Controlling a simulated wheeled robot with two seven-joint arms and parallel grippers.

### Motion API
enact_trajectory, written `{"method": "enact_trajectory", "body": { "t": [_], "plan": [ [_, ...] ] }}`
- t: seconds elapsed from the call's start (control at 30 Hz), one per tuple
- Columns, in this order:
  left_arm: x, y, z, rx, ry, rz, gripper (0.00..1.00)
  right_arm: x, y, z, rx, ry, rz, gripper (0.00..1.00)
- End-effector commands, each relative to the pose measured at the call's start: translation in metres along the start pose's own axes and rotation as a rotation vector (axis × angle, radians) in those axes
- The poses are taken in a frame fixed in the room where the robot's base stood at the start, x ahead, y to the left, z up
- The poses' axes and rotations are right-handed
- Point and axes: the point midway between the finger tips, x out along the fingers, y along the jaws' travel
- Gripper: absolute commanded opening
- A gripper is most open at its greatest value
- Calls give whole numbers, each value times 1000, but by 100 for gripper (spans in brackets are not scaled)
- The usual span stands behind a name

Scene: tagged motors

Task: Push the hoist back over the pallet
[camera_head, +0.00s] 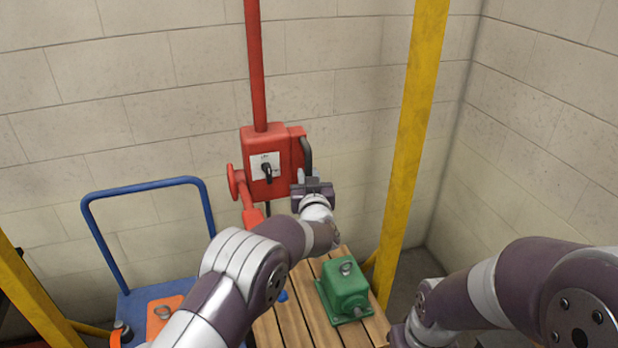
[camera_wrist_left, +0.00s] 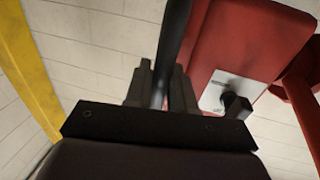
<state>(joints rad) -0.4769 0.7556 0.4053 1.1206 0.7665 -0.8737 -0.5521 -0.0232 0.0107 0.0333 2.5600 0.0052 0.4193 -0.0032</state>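The red hoist (camera_head: 262,160) is a box on a red upright bar, with a black lever on a white plate and a curved black handle (camera_head: 306,150) on its right side. My left gripper (camera_head: 308,180) is at that handle. In the left wrist view, its fingers (camera_wrist_left: 160,88) stand close on both sides of the black handle (camera_wrist_left: 172,45) and appear shut on it; the red hoist body (camera_wrist_left: 240,40) is beside them. The slatted wooden pallet (camera_head: 292,322) lies below, partly hidden by my left arm, with a green motor (camera_head: 344,288) on it. My right gripper is out of view.
A blue cart (camera_head: 128,300) with an orange motor (camera_head: 162,314) stands at the left. Yellow posts rise right of the pallet (camera_head: 410,140) and at the left edge (camera_head: 35,300). A block wall (camera_head: 150,90) closes off the back.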

Motion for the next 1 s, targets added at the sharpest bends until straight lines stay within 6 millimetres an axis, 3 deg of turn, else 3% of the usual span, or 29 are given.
{"method": "enact_trajectory", "body": {
  "t": [0.03,0.07,0.1,0.47,0.57,0.8,1.0],
  "plan": [
    [0,0,0,0,-1,0,27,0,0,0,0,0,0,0],
    [0,0,0,0,-2,0,37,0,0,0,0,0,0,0],
    [0,0,0,0,-1,0,40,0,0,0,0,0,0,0],
    [-8,1,0,0,1,1,40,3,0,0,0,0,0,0],
    [-25,1,1,-1,1,2,40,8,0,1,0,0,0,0],
    [-88,1,2,-1,0,4,40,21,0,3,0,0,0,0],
    [-122,1,1,0,-1,2,40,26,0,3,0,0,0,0]
  ]
}}
